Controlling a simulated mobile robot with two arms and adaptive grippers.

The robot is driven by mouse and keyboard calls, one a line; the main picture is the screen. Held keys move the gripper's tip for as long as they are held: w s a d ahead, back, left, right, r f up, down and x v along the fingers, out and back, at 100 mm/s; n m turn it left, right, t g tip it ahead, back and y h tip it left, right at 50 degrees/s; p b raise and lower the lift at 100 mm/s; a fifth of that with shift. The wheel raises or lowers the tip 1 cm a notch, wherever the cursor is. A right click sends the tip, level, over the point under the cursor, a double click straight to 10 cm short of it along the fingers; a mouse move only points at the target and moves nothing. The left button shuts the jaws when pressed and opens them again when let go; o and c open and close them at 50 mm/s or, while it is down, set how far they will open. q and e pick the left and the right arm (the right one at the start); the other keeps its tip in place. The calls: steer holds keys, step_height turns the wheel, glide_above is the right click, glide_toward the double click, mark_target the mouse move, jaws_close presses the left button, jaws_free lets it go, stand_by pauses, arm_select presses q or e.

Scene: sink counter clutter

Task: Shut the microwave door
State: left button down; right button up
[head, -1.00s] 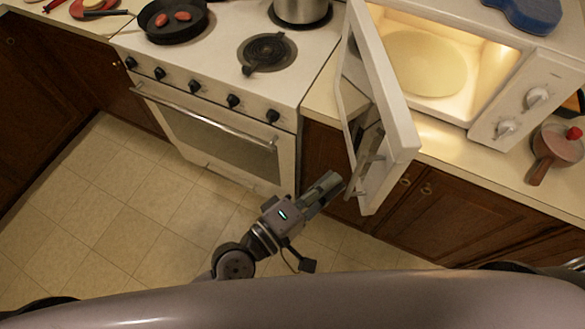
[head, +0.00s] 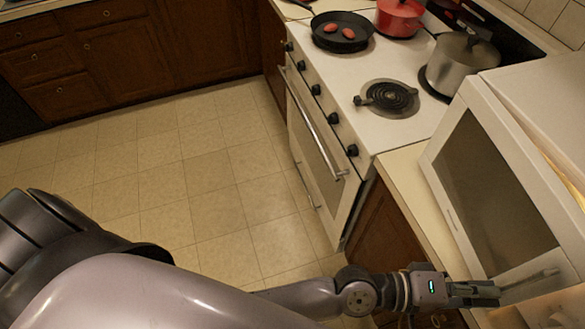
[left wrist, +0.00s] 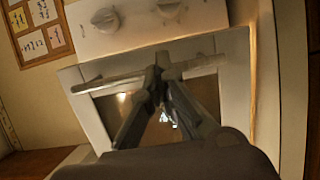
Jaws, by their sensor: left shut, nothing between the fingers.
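The white microwave (head: 535,105) stands at the right of the head view. Its door (head: 485,190), with a dark window, is partly open; warm light shows at the right edge. The door handle (head: 530,281) is at the door's lower end, and it crosses the left wrist view (left wrist: 100,80). My left gripper (head: 498,292) is shut and empty in front of the door by the handle. In the left wrist view its fingers (left wrist: 172,75) overlap the handle; I cannot tell whether they touch. My right gripper is not in view.
The stove (head: 345,85) stands left of the microwave, with a black pan (head: 342,32), a red pot (head: 399,16) and a steel pot (head: 462,65). Two microwave knobs (left wrist: 105,20) show in the left wrist view. The tiled floor (head: 180,165) is clear.

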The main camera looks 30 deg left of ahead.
mark_target(507, 291)
arm_select(q)
steer(key=x, duration=0.4)
steer(key=shift+w+d, duration=0.15)
steer(key=shift+w, duration=0.05)
steer(key=shift+w+d, duration=0.35)
steer(key=shift+d, duration=0.15)
steer(key=shift+w+d, duration=0.15)
steer(key=shift+d, duration=0.05)
steer(key=shift+a, duration=0.1)
